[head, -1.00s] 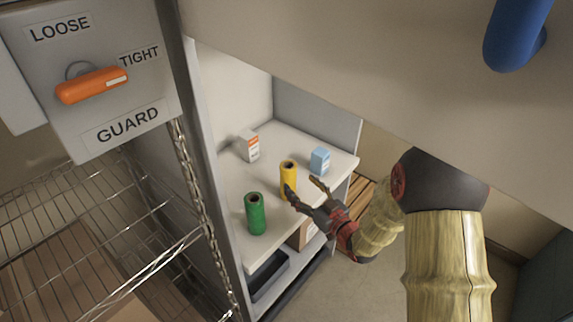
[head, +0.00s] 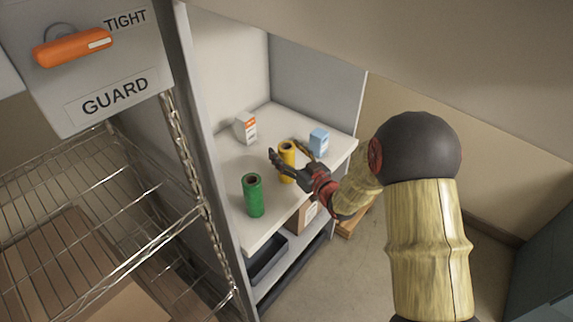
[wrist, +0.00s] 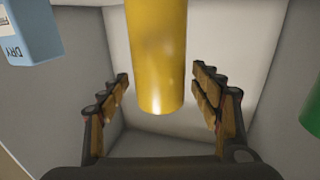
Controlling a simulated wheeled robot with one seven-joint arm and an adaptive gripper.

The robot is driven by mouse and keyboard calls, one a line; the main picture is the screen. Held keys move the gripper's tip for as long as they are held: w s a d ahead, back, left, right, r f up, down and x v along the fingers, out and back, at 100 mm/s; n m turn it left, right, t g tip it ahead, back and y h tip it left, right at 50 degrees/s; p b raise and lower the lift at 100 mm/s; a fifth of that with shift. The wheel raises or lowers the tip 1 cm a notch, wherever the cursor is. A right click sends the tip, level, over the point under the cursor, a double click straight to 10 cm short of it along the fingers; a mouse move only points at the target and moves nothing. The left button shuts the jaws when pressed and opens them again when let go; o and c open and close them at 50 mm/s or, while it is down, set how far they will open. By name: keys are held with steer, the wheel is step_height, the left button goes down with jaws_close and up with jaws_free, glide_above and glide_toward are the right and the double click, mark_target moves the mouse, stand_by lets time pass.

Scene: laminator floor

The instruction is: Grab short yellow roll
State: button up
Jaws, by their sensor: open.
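The yellow roll (head: 287,149) stands upright on the white shelf top, between a green roll and a blue box. My gripper (head: 289,157) is open at the roll, one finger in front of it on the left, the other partly hidden behind it on the right. In the wrist view the yellow roll (wrist: 158,55) lies between the two spread fingers of my gripper (wrist: 163,98), with gaps on both sides. The fingers are not closed on it.
The green roll (head: 253,196) stands nearer on the shelf (head: 240,235). A white and orange box (head: 246,128) is behind left, the blue box (head: 319,142) behind right. A cabinet wall and chain (head: 185,150) border the left. A wire rack (head: 110,230) stands further left.

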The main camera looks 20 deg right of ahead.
steer(key=shift+c, duration=0.7)
steer(key=c, duration=1.5)
jaws_close()
